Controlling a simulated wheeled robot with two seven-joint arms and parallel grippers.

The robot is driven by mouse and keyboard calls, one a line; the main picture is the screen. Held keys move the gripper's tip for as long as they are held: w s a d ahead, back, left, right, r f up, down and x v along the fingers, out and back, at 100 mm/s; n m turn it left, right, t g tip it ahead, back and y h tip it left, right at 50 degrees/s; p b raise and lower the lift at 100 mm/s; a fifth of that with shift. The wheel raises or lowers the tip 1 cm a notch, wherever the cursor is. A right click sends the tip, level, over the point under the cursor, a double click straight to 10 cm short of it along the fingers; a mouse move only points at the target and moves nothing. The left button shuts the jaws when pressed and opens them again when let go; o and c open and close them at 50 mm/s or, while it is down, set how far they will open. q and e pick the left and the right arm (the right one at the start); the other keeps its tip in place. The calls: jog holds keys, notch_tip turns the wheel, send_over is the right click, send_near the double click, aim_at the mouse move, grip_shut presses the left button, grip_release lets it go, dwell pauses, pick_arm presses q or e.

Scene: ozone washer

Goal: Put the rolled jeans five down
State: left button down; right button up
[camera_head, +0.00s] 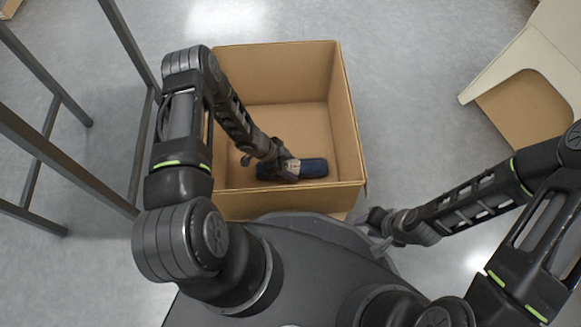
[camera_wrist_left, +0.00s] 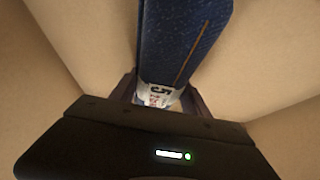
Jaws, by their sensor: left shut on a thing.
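The rolled jeans five (camera_head: 312,168) are a dark blue denim roll with a pale label. They are inside the open cardboard box (camera_head: 350,120), low and near its front wall. My left gripper (camera_head: 285,170) reaches down into the box and is shut on the jeans. In the left wrist view the blue roll (camera_wrist_left: 185,40) extends away from the jaws, and its white label (camera_wrist_left: 160,95) with a "5" shows between the fingers. I cannot tell whether the roll touches the box floor. My right gripper (camera_head: 378,222) is outside the box at its front right; its jaw state is unclear.
The box interior around the roll looks empty, with bare floor (camera_head: 290,120) behind it. A dark metal frame (camera_head: 140,150) stands at the left. A pale piece of furniture (camera_head: 530,55) with a brown panel is at the upper right. Grey floor (camera_head: 420,130) is clear between.

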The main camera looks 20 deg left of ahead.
pick_arm(q)
jog(key=c, duration=1)
grip_release()
jog(key=shift+f, duration=0.1)
jog(key=o, duration=0.5)
jog(key=shift+r, duration=0.2)
jog(key=shift+a+r, duration=0.15)
jog(key=shift+r, duration=0.15)
jog(key=p+v, duration=0.4)
jog(key=v, duration=0.6)
jog(key=shift+r, duration=0.2)
jog(key=shift+s+a+r+p, duration=0.15)
jog(key=shift+a+r+p, duration=0.2)
